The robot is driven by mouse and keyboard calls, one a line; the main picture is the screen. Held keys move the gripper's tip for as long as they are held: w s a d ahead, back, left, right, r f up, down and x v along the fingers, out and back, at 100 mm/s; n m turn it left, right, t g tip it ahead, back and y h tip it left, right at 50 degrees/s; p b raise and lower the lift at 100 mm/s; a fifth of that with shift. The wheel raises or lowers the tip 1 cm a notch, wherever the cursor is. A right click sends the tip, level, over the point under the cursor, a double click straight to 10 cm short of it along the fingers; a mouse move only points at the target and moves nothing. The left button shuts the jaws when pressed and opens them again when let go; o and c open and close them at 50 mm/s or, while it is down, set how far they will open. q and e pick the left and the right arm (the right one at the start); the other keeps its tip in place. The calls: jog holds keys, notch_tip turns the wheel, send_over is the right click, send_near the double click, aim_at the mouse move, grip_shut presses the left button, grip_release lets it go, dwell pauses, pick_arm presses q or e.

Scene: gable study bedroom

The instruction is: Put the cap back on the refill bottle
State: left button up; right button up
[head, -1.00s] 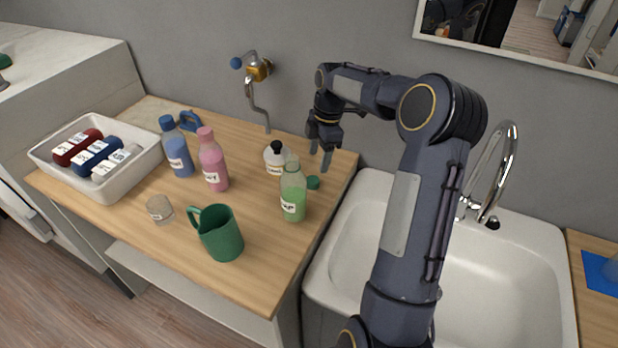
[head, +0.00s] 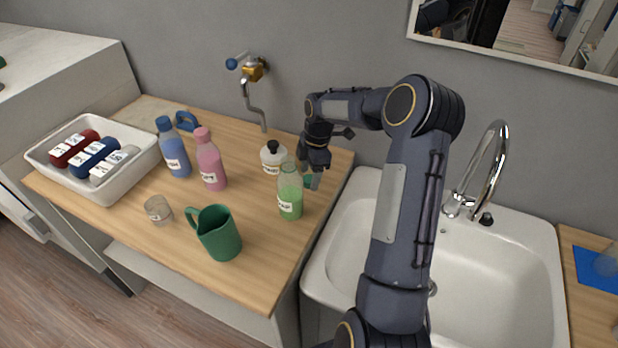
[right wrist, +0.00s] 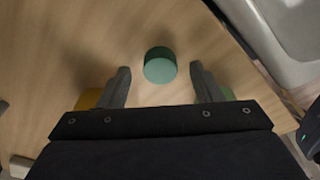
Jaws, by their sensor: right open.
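The refill bottle (head: 290,196) is clear with green liquid and stands upright and uncapped near the right edge of the wooden counter. The green cap (right wrist: 160,65) lies on the counter just behind it. In the head view the cap (head: 309,181) is partly hidden by my right gripper (head: 310,172). My right gripper also shows in the right wrist view (right wrist: 165,80), pointing down, open and empty. Its two fingers are on either side of the cap, with gaps, and the cap sits slightly beyond the fingertips. My left gripper is not in view.
A white bottle with a black cap (head: 271,158) stands close behind. Pink (head: 211,165) and blue (head: 176,150) bottles, a green mug (head: 219,238), a glass (head: 158,210) and a white tray (head: 118,187) stand leftward. The sink (head: 505,262) is right of the counter.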

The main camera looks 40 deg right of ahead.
jog(key=shift+f, duration=0.5)
jog(key=c, duration=1)
jog(key=shift+c, duration=0.2)
jog(key=shift+r, duration=0.1)
jog(key=shift+r, duration=0.6)
jog(key=s+a+r+b, duration=0.2)
jog(key=s+a+r, duration=0.1)
jog(key=s+r, duration=0.3)
jog(key=s+a+r+b, duration=0.2)
jog(key=s+r, duration=0.3)
jog(key=s, duration=0.2)
jog(key=shift+a+r, duration=0.35)
jog(key=shift+a, duration=0.05)
